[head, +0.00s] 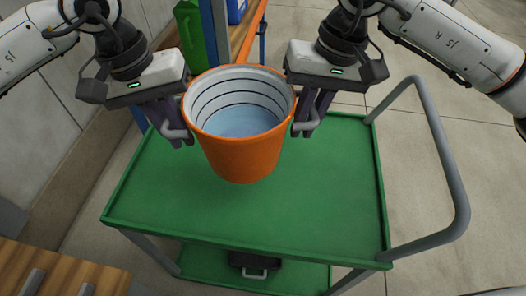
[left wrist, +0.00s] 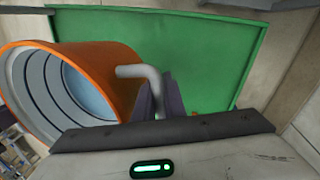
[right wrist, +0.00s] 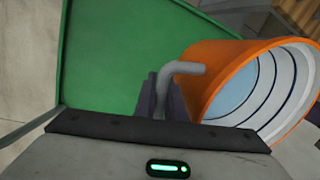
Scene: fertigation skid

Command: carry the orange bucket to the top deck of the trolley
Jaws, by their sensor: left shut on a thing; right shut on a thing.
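The orange bucket (head: 240,155) is upright over the green top deck (head: 325,205) of the trolley, with pale blue liquid inside its ringed white interior. I cannot tell whether its base touches the deck. My left gripper (head: 177,132) is shut on the grey handle at the bucket's left side; this handle (left wrist: 143,73) also shows in the left wrist view. My right gripper (head: 305,122) is shut on the grey handle at its right side, and this handle (right wrist: 183,69) shows in the right wrist view. The bucket's underside is hidden.
The trolley's grey push handle (head: 457,190) rises at the right. A dark case (head: 254,263) sits on the lower deck. A wooden shelf with a green container (head: 190,35) stands behind. A wooden surface (head: 60,270) is at the front left. Bare deck surrounds the bucket.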

